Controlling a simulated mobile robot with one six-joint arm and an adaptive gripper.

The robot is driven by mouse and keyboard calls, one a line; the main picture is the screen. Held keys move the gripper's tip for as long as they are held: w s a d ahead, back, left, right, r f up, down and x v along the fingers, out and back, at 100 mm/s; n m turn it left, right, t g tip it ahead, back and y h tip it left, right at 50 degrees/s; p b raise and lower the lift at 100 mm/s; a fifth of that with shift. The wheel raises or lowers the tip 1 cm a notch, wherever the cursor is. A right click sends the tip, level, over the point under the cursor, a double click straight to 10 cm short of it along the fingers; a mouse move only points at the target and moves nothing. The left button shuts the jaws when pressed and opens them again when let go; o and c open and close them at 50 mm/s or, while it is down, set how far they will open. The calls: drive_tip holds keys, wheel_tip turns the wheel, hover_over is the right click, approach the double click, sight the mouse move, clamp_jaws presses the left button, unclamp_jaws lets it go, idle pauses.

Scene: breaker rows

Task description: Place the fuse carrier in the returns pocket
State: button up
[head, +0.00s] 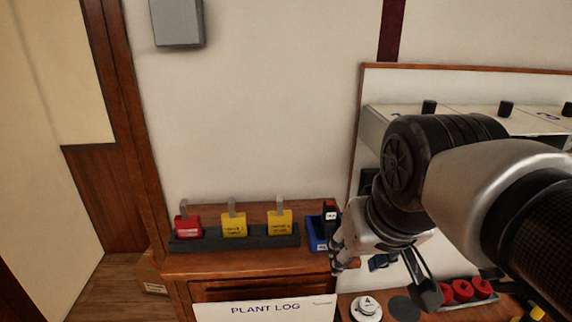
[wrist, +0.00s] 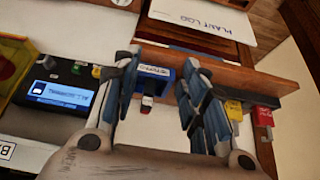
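A small black-and-red piece, which looks like the fuse carrier (head: 330,212), stands upright in a blue pocket (head: 316,236) at the right end of the wooden ledge. In the wrist view the blue pocket (wrist: 163,73) has a white label, too small to read surely. The dark piece with a red and white end (wrist: 147,103) projects from it. My gripper (wrist: 165,88) is open, with one finger on each side of the pocket and piece in the picture. No contact with the piece shows. In the head view my arm covers part of this area.
A dark rack (head: 250,242) left of the pocket holds a red lockout tag (head: 187,225) and two yellow ones. A plant log sheet (head: 265,309) hangs below. A lit display (wrist: 62,95) is at the wrist view's left. Red round parts (head: 462,290) sit at lower right.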

drive_tip(key=s+f+g, duration=0.1)
drive_tip(key=s+f, duration=0.9)
drive_tip(key=s, duration=0.1)
drive_tip(key=shift+s+f, duration=0.15)
drive_tip(key=shift+s, duration=0.1)
wheel_tip(320, 180, down, 5)
drive_tip(key=b, duration=0.5)
drive_tip(key=shift+f, duration=0.2)
drive_tip(key=shift+r, duration=0.2)
drive_tip(key=shift+c, duration=0.7)
